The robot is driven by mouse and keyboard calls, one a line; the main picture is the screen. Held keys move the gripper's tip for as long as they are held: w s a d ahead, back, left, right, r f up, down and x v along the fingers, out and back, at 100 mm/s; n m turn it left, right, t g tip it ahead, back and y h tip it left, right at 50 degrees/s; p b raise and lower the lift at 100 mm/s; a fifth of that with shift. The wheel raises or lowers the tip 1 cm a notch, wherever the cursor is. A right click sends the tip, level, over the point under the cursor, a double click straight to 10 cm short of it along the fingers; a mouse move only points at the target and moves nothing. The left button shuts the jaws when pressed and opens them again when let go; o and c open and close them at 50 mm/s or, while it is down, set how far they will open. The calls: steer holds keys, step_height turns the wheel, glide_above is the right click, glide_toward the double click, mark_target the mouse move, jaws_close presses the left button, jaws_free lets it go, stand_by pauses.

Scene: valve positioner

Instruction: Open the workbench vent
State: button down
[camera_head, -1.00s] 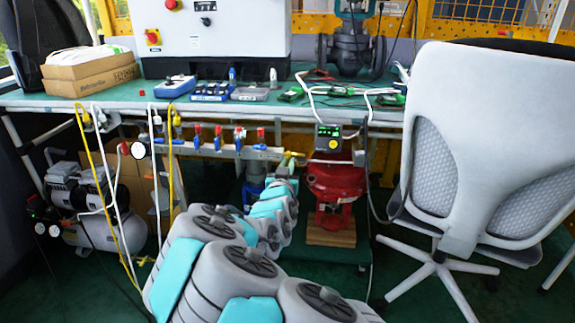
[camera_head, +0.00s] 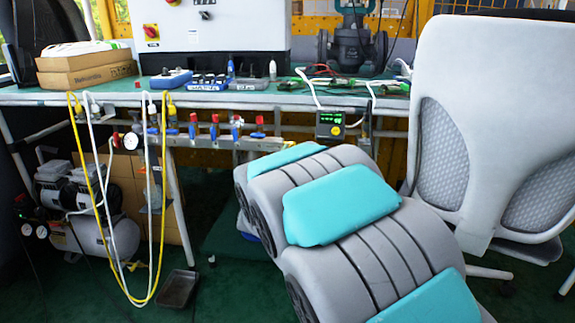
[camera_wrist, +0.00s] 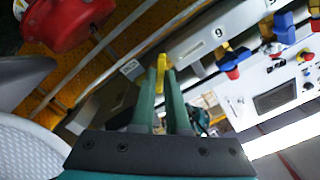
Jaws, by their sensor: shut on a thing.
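A yellow handle (camera_wrist: 161,64) shows at the fingertips in the wrist view; it may belong to the workbench vent. My gripper (camera_wrist: 162,76) is shut on this handle, with one green finger on each side of it. The fingers hide part of the handle. In the head view, my grey and teal arm covers the gripper and the yellow handle. A row of small valves with red and blue handles (camera_head: 214,128) sits on a rail below the front edge of the workbench (camera_head: 60,97).
A white office chair (camera_head: 450,130) stands close to the right of my arm. Yellow and white hoses (camera_head: 158,215) hang at the left beside a compressor (camera_head: 85,215). A dark tray (camera_head: 178,289) lies on the floor. A small display (camera_head: 329,124) hangs at the bench edge.

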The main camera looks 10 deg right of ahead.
steer(key=shift+f+m+b, duration=0.1)
steer(key=shift+m+b, duration=3.05)
steer(key=shift+m, duration=1.75)
steer(key=c, duration=0.9)
jaws_free()
steer(key=shift+p+v, duration=0.55)
steer(key=shift+v, duration=3.4)
